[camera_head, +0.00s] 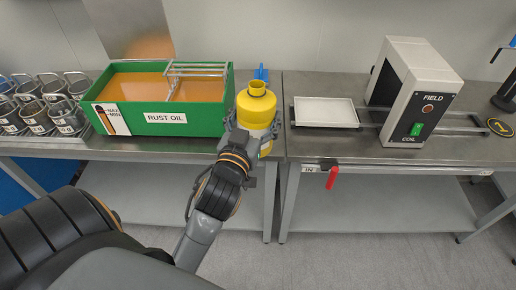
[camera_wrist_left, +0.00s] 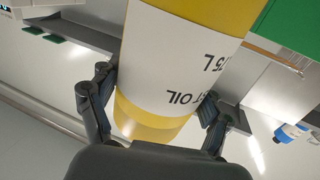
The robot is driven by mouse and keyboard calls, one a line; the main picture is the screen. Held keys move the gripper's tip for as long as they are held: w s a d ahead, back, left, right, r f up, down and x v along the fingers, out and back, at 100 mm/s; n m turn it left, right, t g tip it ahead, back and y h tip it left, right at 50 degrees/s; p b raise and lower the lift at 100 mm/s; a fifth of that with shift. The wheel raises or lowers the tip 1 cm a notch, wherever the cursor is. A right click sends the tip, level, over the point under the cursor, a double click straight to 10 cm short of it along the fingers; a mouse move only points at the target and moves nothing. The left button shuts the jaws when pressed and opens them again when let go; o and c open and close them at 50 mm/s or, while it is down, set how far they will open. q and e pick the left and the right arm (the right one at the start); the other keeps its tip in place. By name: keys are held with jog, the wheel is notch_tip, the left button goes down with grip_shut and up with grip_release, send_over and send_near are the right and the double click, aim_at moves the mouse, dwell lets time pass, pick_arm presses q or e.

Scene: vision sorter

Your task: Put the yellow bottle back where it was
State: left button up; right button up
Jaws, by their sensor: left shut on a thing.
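The yellow bottle (camera_head: 257,106) has a wide open mouth and a white label. In the head view it is upright at the right end of the green rust oil tank, by the table's front edge. My left gripper (camera_head: 247,137) is shut on it from the front. In the left wrist view the bottle (camera_wrist_left: 180,60) fills the middle, with part of its label text readable, and the fingers of my left gripper (camera_wrist_left: 155,107) press on both sides. I cannot tell whether the bottle's base touches the table. My right gripper is in neither view.
The green tank (camera_head: 205,119) holds orange liquid and a metal rack. Several metal cups (camera_head: 38,117) stand at the left. A blue object (camera_head: 261,73) is behind the bottle. To the right are a white tray (camera_head: 325,111) and the field coil box (camera_head: 408,92). A red handle (camera_head: 332,177) hangs below the edge.

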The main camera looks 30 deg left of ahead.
pick_arm(q)
jog(key=w+a+f, duration=0.4)
jog(key=w+f, duration=0.2)
jog(key=w+a+f+n+y+b, duration=0.1)
jog(key=w+a+f, duration=0.3)
jog(key=w+f, duration=0.2)
jog(key=shift+w+a+y, duration=0.15)
jog(key=shift+w+y, duration=0.15)
jog(key=shift+w, duration=0.2)
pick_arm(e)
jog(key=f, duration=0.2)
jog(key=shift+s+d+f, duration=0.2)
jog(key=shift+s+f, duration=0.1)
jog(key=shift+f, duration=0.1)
pick_arm(q)
jog(key=shift+b, duration=0.3)
jog(key=shift+f, duration=0.2)
jog(key=o, duration=1.8)
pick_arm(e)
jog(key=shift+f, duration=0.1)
